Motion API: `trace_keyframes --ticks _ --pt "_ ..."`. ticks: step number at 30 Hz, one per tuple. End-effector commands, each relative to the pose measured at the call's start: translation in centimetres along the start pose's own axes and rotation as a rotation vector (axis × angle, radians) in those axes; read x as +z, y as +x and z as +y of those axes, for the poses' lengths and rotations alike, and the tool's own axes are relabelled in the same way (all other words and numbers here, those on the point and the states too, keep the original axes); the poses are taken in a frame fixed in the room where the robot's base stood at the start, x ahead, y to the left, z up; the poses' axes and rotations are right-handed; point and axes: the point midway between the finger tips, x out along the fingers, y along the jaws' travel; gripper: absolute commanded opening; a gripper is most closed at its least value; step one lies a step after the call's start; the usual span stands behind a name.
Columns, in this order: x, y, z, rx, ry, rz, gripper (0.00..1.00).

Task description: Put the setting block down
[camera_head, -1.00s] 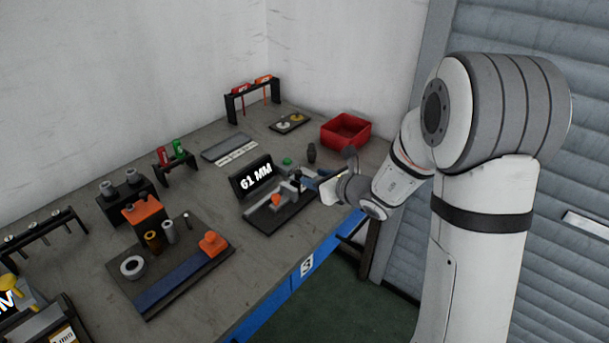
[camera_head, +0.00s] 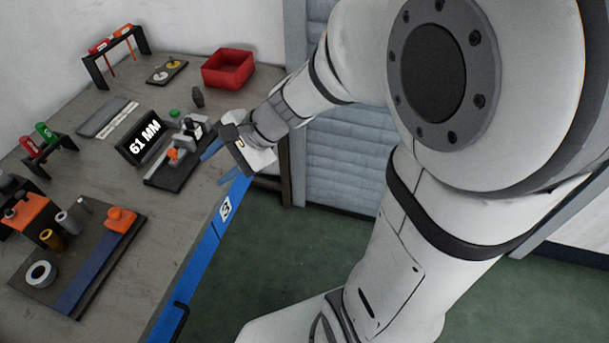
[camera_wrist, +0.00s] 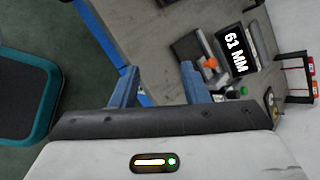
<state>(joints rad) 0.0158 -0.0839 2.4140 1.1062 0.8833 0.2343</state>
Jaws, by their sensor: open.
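My gripper (camera_head: 219,164) is at the front edge of the bench, just right of a dark fixture (camera_head: 160,180). Its two blue fingers stand wide apart in the wrist view (camera_wrist: 157,90), with nothing between them. The fixture holds an orange clamp piece (camera_head: 174,153) and a small dark and pale block (camera_head: 193,127) at its far end. I cannot tell whether this block is the setting block. A black display reading 61 MM (camera_head: 145,137) stands behind the fixture. The fixture's far end is partly hidden by a finger in the wrist view.
A red bin (camera_head: 228,70) and a small dark upright part (camera_head: 198,97) stand at the back. A plate with an orange block (camera_head: 121,219) lies at the front left. A teal-edged dark object (camera_wrist: 25,95) is on the floor side in the wrist view.

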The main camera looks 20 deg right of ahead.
Motion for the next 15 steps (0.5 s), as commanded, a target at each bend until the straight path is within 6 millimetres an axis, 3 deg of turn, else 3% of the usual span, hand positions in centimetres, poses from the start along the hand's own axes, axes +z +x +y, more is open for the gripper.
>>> trace_keyframes --ticks 4,9,15 --pt "0.5 -2.9 4.4 0.203 -0.355 0.092 0.41" --pt "-0.7 -7.0 8.6 0.451 -0.721 0.206 0.41" --pt "-2.3 -11.0 10.8 0.665 -0.983 0.303 0.41"
